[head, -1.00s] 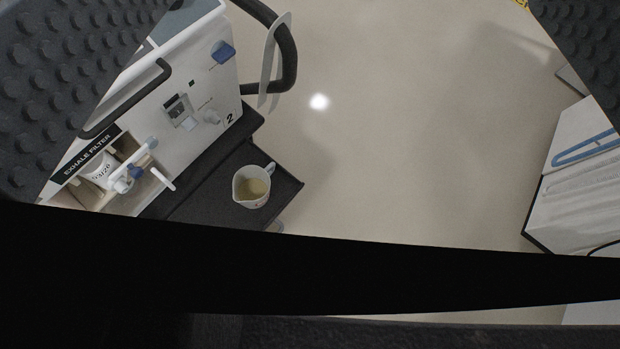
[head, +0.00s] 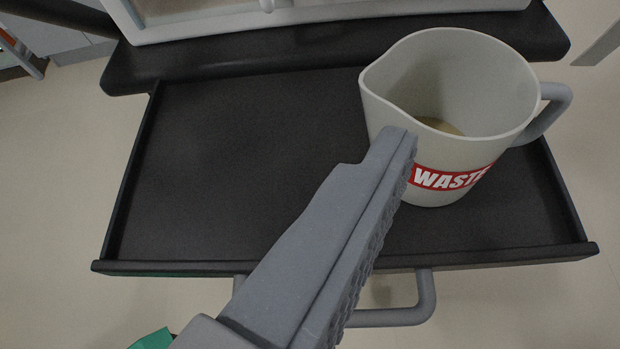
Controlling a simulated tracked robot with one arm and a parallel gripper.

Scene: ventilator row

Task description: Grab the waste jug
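The waste jug (head: 447,95) is a pale grey pitcher with a red and white "WASTE" label (head: 450,177). It stands upright at the right end of a black tray (head: 240,160). A little tan liquid shows inside. Its spout points left and its grey handle (head: 548,112) points right. One grey finger with a bumpy inner face shows clearly; I cannot make out a second one. I cannot tell whether it touches the jug.
The tray has a low rim and a grey bar handle (head: 400,316) at its front. The tray's left and middle are bare. A white machine body (head: 330,12) stands behind it. Pale floor shows on both sides. A green item (head: 153,340) shows at the bottom left.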

